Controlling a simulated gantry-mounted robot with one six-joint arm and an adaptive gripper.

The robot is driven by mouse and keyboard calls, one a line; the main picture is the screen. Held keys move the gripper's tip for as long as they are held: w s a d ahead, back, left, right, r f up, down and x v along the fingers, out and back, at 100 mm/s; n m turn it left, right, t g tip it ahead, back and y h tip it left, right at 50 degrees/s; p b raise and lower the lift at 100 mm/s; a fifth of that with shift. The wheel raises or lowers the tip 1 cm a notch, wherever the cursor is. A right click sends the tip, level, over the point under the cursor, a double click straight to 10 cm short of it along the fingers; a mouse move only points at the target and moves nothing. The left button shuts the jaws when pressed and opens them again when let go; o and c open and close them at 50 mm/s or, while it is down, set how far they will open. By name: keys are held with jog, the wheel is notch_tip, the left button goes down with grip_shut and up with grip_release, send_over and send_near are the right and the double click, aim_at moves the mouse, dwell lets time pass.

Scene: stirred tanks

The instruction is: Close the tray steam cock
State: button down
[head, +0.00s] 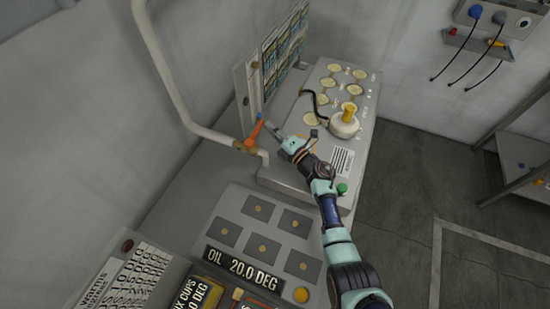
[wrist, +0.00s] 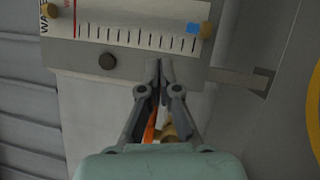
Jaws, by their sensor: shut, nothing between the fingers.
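The steam cock has an orange lever (head: 255,132) on a brass body (head: 245,145), at the lower end of a pale pipe on the wall. The lever points up and slightly right in the head view. My gripper (head: 269,126) is shut and empty, just right of the lever; I cannot tell whether they touch. In the wrist view the shut fingers (wrist: 159,66) point toward a gauge panel. The orange lever (wrist: 151,128) and some brass (wrist: 169,131) show partly between and behind the fingers, the rest hidden by them and my gripper body.
A gauge plate (wrist: 140,25) with a scale and blue marker lies beyond the fingertips. A panel of square plates (head: 265,240) lies in front. The pipe (head: 165,75) runs along the wall.

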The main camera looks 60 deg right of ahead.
dwell(0.4)
jog(key=v, duration=1.2)
jog(key=shift+s+r, duration=0.1)
